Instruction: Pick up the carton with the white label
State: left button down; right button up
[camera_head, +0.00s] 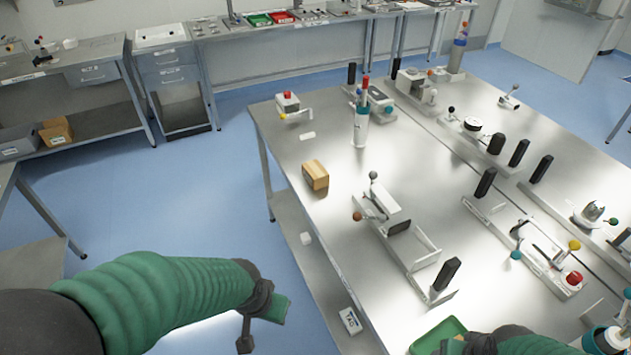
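A small tan-brown carton (315,176) stands on the left part of the steel table, near its left edge. I cannot make out a white label on its visible faces. My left gripper (260,322) is off the table's left side, over the floor, well below the carton in the picture. It appears empty, but its finger opening is not clear. My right gripper (452,345) is at the bottom edge beside a green tray (437,338), mostly cut off. A small white box with dark print (350,321) sits on the lower shelf.
The steel table (335,230) carries a slide fixture (400,232), a spray bottle (361,125), a red-button box (288,102) and several black posts. Bare tabletop surrounds the carton. A side bench at left holds another brown box (57,131) on its lower shelf.

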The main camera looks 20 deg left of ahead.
aim_at(314, 174)
jog(key=i+j, duration=0.35)
jog(key=j, duration=0.15)
jog(key=i+j, duration=0.35)
jog(key=j, duration=0.15)
jog(key=i+j, duration=0.35)
jog(key=j, duration=0.15)
